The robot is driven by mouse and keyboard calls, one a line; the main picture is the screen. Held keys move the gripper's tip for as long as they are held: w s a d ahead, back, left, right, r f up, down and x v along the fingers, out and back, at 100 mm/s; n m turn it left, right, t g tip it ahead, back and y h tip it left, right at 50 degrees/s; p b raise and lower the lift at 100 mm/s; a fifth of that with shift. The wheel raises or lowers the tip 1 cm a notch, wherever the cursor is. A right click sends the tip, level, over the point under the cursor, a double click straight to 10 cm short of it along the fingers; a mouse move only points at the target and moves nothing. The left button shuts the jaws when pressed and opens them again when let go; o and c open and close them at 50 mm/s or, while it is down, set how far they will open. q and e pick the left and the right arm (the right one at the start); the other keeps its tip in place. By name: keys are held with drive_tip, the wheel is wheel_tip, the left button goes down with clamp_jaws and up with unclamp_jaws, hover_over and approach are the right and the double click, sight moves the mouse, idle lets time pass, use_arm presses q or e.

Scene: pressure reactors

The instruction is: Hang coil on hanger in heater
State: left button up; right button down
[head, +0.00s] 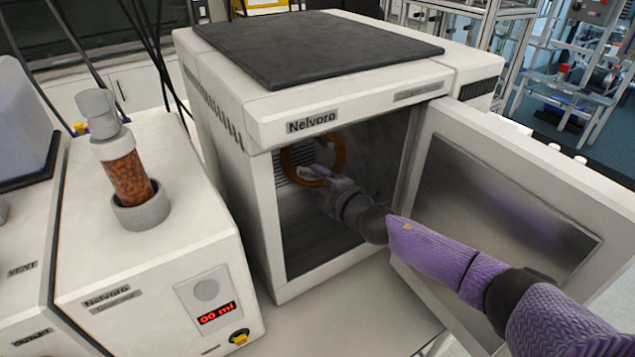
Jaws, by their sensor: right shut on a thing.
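The heater (222,125) is a white box marked Nelvoro with a dark top. Its door (510,200) stands open to the right. The coil (338,153) is an orange-brown ring inside the chamber, near the back wall. My right arm reaches in through the opening, and my right gripper (322,172) is shut on the coil at the ring's lower right. The hanger is not clearly visible; the dim interior and the ring make it hard to tell whether the coil touches it. My left gripper is not in view.
The open door (440,245) is close beside my right forearm. A white instrument (150,275) with a red display and a copper-filled cylinder (127,172) stands left of the heater. The chamber floor looks clear. A metal rack (575,75) stands behind at right.

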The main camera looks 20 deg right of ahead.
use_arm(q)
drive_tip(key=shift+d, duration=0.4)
use_arm(e)
drive_tip(key=shift+d, duration=0.1)
drive_tip(key=shift+c, duration=1.5)
unclamp_jaws()
drive_tip(key=o, duration=0.3)
drive_tip(key=shift+s, duration=0.3)
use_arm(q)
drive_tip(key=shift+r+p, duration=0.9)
use_arm(e)
drive_tip(key=v, duration=0.9)
drive_tip(key=shift+s, duration=0.2)
